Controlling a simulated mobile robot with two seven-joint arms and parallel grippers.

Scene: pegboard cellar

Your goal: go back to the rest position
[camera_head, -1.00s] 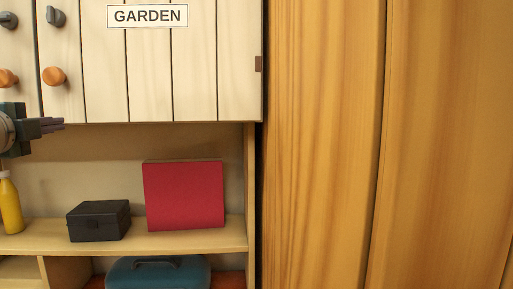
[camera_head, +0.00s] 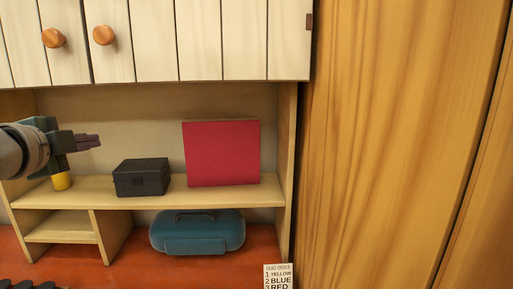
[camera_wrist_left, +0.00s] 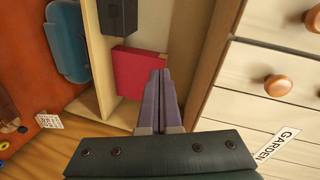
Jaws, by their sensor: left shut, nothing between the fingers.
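My left gripper (camera_head: 88,141) comes in from the left in the head view, in front of the shelf and below the cabinet doors. Its fingers are shut and empty and point right. In the left wrist view the closed fingers (camera_wrist_left: 161,88) lie together in front of the shelf, with the red box (camera_wrist_left: 140,85) behind them. The gripper hides most of a yellow bottle (camera_head: 61,182); only its lower part shows. My right gripper is not in view.
A black box (camera_head: 141,177) and the red box (camera_head: 221,153) stand on the shelf (camera_head: 215,193). A teal case (camera_head: 197,233) is beneath it. White cabinet doors (camera_head: 200,40) with orange knobs hang above. A wooden panel (camera_head: 390,150) fills the right. A number card (camera_head: 278,277) shows bottom right.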

